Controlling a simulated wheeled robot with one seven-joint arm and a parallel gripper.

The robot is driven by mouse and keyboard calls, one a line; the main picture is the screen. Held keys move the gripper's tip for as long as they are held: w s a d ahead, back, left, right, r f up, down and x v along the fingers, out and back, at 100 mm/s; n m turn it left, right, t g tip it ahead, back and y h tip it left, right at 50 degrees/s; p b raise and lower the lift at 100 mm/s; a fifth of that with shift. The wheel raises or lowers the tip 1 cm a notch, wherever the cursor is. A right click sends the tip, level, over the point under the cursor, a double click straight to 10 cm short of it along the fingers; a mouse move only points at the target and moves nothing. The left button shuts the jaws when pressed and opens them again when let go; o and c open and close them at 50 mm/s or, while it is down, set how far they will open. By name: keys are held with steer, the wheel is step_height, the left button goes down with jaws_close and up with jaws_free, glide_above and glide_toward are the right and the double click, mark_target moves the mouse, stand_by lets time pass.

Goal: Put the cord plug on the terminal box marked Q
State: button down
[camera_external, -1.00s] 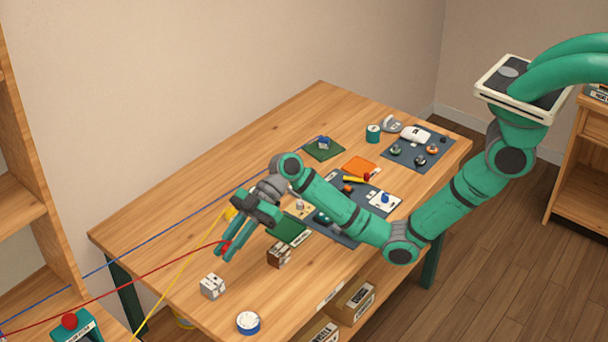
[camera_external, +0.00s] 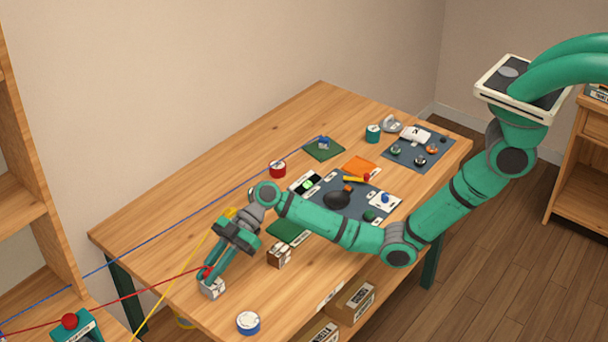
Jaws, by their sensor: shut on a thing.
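My gripper (camera_external: 206,274) is shut on a red plug (camera_external: 207,269) at the end of a red cord (camera_external: 140,291). It holds the plug at the top of a small white box (camera_external: 212,290) near the table's left front. I cannot tell whether plug and box touch, because the fingers partly hide both. A brown box with a light top (camera_external: 279,257) stands to the right. The marks on the boxes are too small to read here.
A round blue and white thing (camera_external: 248,323) stands near the front edge. Mats with several small things lie at right.

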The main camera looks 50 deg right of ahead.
steer(key=c, duration=1.7)
jaws_free()
steer(key=shift+f, duration=0.1)
steer(key=v, duration=1.2)
steer(key=shift+s, duration=0.1)
